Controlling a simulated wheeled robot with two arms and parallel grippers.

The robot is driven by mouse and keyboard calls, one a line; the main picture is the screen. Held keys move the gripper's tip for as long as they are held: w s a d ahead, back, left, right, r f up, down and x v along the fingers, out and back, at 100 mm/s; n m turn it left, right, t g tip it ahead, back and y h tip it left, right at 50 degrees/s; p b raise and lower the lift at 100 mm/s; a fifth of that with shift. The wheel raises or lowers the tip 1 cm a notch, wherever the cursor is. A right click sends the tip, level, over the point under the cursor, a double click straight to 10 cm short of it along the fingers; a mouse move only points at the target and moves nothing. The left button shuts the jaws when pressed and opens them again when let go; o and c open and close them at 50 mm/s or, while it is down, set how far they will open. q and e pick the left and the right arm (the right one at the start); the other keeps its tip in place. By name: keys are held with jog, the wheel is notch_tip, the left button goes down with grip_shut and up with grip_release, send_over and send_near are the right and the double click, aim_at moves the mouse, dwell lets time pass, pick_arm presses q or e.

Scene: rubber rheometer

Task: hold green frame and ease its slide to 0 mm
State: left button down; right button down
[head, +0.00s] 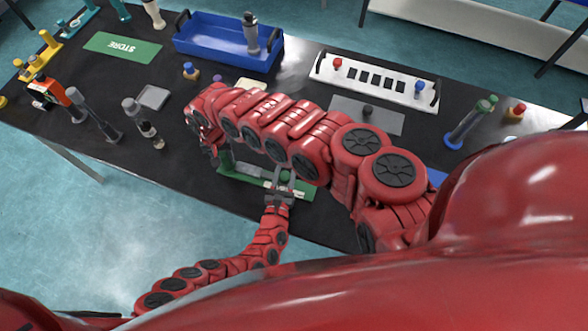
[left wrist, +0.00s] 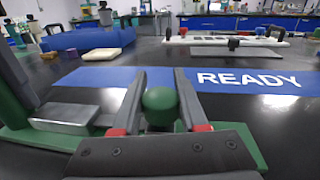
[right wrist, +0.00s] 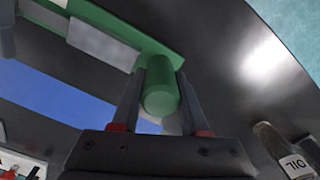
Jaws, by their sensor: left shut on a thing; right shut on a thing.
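The green frame (head: 305,190) lies near the front edge of the black table, partly hidden by my arms. A pale metal block sits on its green base, seen in the left wrist view (left wrist: 65,117) and the right wrist view (right wrist: 103,42). My left gripper (left wrist: 160,90) is shut on a round green knob (left wrist: 160,106) at the frame. My right gripper (right wrist: 160,85) is shut on a green cylindrical post (right wrist: 161,98) of the frame. In the head view its fingertips are near the frame's left end. I cannot read a scale or the slide's position.
A blue READY mat (left wrist: 245,82) lies beyond the frame. A blue tray (head: 215,38) and a white panel with black squares (head: 375,82) stand farther back. Dark bottles (head: 140,115) stand to the left. A green STORE mat (head: 122,46) lies at the back left.

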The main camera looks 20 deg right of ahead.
pick_arm(q)
jog(key=shift+w+a, duration=0.65)
jog(key=shift+a, duration=0.35)
pick_arm(e)
jog(key=shift+s+d+f, duration=0.1)
jog(key=shift+d, duration=0.05)
pick_arm(q)
jog(key=shift+c, duration=2.2)
grip_release()
jog(key=shift+s, duration=0.1)
jog(key=shift+s, duration=0.2)
jog(key=v, duration=1.1)
jog(key=shift+s+a, duration=0.15)
jog(key=shift+s, duration=0.05)
pick_arm(e)
jog(key=shift+c, duration=1.7)
grip_release()
